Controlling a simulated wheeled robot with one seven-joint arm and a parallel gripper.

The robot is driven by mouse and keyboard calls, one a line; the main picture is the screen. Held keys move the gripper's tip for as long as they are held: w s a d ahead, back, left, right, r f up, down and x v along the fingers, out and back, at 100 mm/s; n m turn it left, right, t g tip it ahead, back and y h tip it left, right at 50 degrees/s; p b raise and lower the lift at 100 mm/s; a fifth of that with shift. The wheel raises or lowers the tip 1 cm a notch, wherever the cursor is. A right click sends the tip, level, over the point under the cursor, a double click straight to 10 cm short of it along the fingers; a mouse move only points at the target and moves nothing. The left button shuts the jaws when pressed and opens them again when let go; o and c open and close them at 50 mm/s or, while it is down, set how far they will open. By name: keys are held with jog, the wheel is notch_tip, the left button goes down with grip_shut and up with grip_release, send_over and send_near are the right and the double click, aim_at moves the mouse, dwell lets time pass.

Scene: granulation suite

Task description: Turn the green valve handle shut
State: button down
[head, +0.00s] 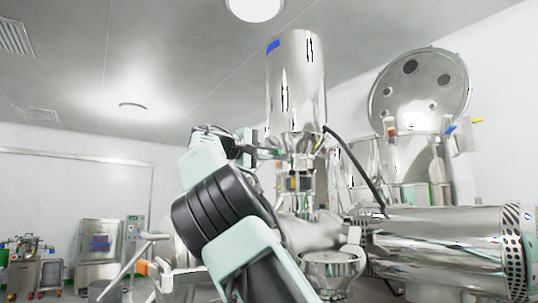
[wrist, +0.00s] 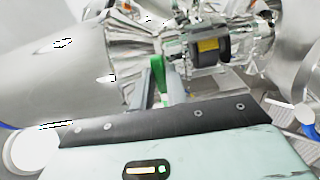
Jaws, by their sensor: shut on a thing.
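The green valve handle (wrist: 157,70) shows in the wrist view as a narrow upright green strip at the foot of a shiny metal cone. My gripper (wrist: 160,88) has its grey fingers on either side of the handle and is shut on it. The lower part of the handle is hidden between the fingers and behind my gripper's body. Right of the handle is a valve fitting with a black and yellow block (wrist: 208,47). In the head view my arm reaches up to the fitting under the tall steel cylinder (head: 296,85); I cannot make out the handle there.
A large horizontal steel vessel (head: 445,250) with a black hose (head: 358,170) lies at the right. A round open lid (head: 420,90) stands behind it. Metal pipework crowds the gripper closely. Cabinets (head: 98,248) and a wheeled machine (head: 30,265) stand far left.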

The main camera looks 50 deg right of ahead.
jog(key=shift+f, duration=0.1)
jog(key=c, duration=1.4)
grip_release()
jog(key=shift+a, duration=0.1)
jog(key=v, duration=1.7)
jog(key=shift+w, duration=0.15)
jog(key=shift+a, duration=0.1)
